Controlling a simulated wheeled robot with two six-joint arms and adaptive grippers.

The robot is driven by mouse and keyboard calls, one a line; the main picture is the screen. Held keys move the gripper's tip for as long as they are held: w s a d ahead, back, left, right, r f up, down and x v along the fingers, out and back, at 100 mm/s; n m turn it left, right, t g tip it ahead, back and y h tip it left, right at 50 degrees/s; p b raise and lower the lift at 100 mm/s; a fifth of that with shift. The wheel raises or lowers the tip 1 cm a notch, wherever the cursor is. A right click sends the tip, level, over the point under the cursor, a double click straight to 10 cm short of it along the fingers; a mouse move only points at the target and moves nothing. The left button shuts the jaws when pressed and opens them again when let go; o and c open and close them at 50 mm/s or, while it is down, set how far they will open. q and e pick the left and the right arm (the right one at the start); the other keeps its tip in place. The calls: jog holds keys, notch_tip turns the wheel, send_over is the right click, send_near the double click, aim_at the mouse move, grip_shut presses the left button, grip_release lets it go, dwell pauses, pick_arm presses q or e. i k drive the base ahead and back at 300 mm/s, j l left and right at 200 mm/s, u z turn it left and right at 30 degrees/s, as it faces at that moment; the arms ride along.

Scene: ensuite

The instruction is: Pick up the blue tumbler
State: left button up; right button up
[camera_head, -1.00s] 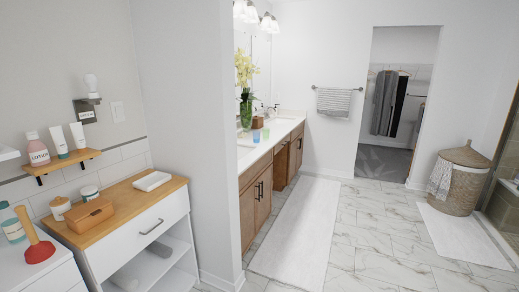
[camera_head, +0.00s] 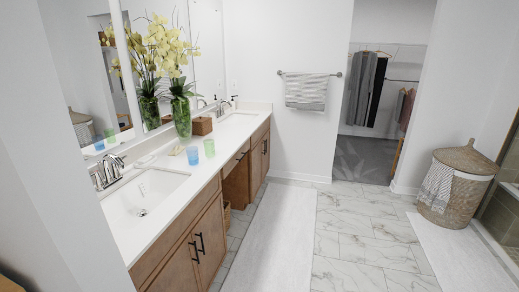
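The blue tumbler (camera_head: 192,155) stands upright on the white vanity counter (camera_head: 158,217), between the near sink and the wooden box. A green tumbler (camera_head: 209,148) stands just to its right, slightly apart from it. The mirror behind the counter shows reflections of both tumblers. Neither of my grippers shows in the view.
A glass vase with yellow orchids (camera_head: 181,115) and a wooden box (camera_head: 201,126) stand behind the tumblers. The near sink (camera_head: 145,193) and its faucet (camera_head: 106,172) lie in front. A long white rug (camera_head: 275,235) covers clear floor beside the vanity. A wicker hamper (camera_head: 458,180) stands right.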

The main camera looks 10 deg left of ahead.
aim_at(193, 156)
jog(key=i+l, duration=0.15)
jog(key=i, duration=2.2)
jog(key=j+u, duration=0.05)
jog(key=j, duration=0.1)
